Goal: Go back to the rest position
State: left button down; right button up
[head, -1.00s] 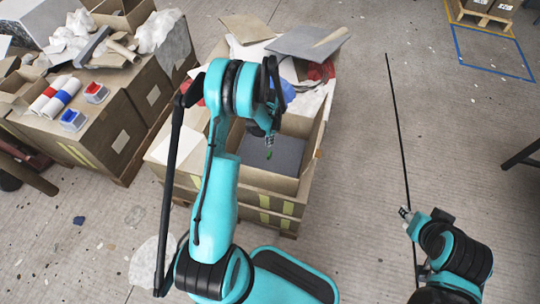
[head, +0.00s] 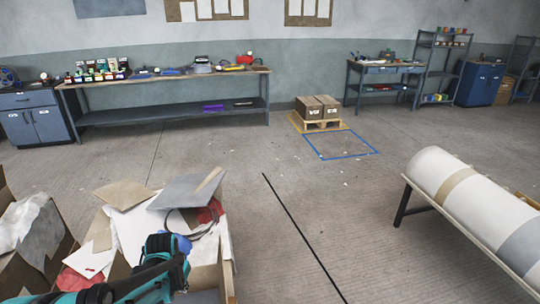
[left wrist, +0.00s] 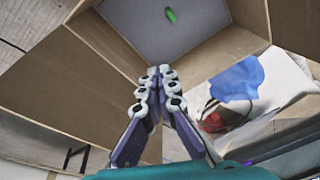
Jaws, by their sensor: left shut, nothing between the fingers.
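My left arm (head: 155,270) shows at the bottom left of the head view, in front of the open cardboard box (head: 228,270) heaped with scrap. Its fingers cannot be made out there. In the left wrist view my left gripper (left wrist: 157,74) is shut and empty, its fingertips together. It points into a cardboard compartment with a grey floor (left wrist: 200,22). A small green piece (left wrist: 171,15) lies on that floor, beyond and apart from the fingertips. My right gripper is not in the head view.
A white roll (head: 470,195) on a stand is at right. A long workbench (head: 160,80) and a pallet with boxes (head: 318,112) stand farther back.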

pick_arm(q)
jog(key=s+d+r+n+t, duration=0.1)
jog(key=s+d+r+t, duration=0.1)
jog(key=s+d+r, duration=0.2)
jog(key=s+d+r+n+t, duration=0.1)
jog(key=s+d+r, duration=0.4)
jog(key=s, duration=0.7)
notch_tip(320, 180, up, 3)
jog(key=shift+s+d+f+t, duration=0.15)
jog(key=shift+s+d+t, duration=0.2)
jog(key=shift+t, duration=0.55)
